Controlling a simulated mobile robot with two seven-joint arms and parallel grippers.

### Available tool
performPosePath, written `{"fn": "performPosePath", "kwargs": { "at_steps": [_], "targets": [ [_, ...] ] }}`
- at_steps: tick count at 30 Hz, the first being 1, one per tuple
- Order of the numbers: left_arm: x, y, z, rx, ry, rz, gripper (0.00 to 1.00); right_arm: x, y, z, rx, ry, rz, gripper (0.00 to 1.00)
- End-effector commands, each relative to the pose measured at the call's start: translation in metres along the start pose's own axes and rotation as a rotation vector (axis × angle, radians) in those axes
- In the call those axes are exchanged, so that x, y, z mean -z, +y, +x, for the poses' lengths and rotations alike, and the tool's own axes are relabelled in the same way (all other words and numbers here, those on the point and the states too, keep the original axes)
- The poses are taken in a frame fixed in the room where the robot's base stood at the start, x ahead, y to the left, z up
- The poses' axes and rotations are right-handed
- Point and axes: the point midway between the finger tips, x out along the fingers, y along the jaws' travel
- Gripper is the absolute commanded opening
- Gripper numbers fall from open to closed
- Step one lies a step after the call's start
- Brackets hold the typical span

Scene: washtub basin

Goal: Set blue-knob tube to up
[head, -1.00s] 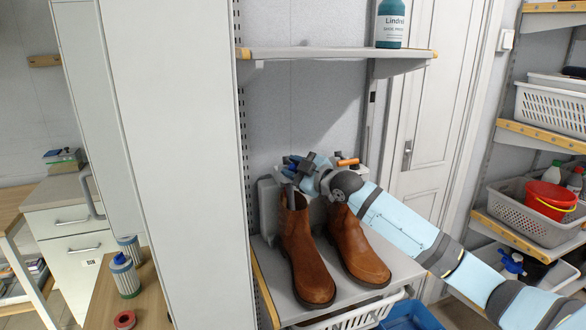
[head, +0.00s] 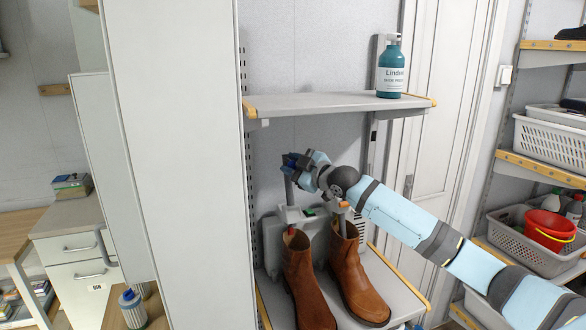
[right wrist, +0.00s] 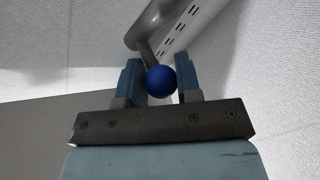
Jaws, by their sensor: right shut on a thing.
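A grey boot dryer (head: 290,215) stands at the back of the lower shelf behind two brown boots. My right gripper (head: 290,163) is above the dryer and shut on the blue knob (right wrist: 160,81). In the right wrist view the blue ball sits between the two fingers, with its grey tube (right wrist: 152,28) beyond it. In the head view the blue-knob tube (head: 290,192) rises nearly upright from the dryer to the gripper, its top partly hidden by the fingers. My left gripper is not in view.
The left boot (head: 305,285) and right boot (head: 355,280) stand in front of the dryer. An orange knob (head: 343,205) shows above the right boot. An upper shelf (head: 330,104) with a teal bottle (head: 390,70) hangs above the gripper. A white panel (head: 185,150) stands left.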

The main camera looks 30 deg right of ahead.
Motion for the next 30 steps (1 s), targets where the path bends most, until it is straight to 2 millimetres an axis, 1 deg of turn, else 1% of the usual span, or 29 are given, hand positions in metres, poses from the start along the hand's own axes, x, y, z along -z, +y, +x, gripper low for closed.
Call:
{"fn": "performPosePath", "kwargs": {
  "at_steps": [5,6,9,17,20,23,30],
  "targets": [
    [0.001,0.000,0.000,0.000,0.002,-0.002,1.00,0.000,-0.002,0.000,0.002,0.001,0.003,0.00],
    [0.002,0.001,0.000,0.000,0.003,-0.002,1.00,0.000,-0.002,0.000,0.002,0.001,0.003,0.36],
    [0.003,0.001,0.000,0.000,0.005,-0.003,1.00,0.000,-0.002,0.000,0.001,0.001,0.002,0.56],
    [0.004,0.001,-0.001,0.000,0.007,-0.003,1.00,-0.001,-0.001,-0.001,0.001,0.000,0.001,0.56],
    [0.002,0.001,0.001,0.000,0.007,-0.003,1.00,-0.002,-0.002,-0.005,0.001,-0.001,0.000,0.56],
    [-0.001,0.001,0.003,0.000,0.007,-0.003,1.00,-0.003,-0.002,-0.019,0.001,-0.001,-0.002,0.56],
    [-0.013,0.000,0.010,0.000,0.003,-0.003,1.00,-0.004,-0.004,-0.068,0.003,-0.003,-0.002,0.56]
  ]
}}
